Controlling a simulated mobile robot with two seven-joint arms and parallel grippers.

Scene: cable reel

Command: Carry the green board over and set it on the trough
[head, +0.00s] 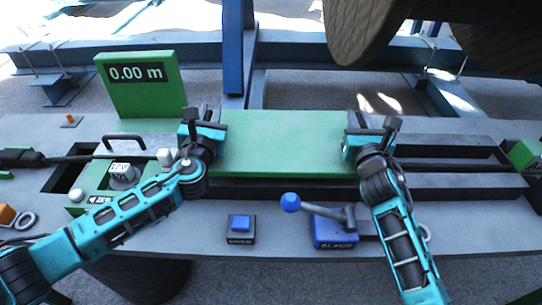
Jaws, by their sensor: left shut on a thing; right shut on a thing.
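The green board (283,145) is a flat rectangular panel in the middle of the head view. My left gripper (208,133) is shut on its left end. My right gripper (358,143) is shut on its right end. The trough (455,163) is a long dark channel in the grey bench, showing to the right of the board and below its front edge. The board lies level over the trough's middle part. I cannot tell whether it touches the trough or is held just above it.
A green meter (140,82) reading 0.00 m stands at the back left. A green block with a knob (122,176) sits front left. A blue button box (241,228) and a blue-knobbed lever (320,216) are on the front of the bench. A large reel (385,25) hangs behind.

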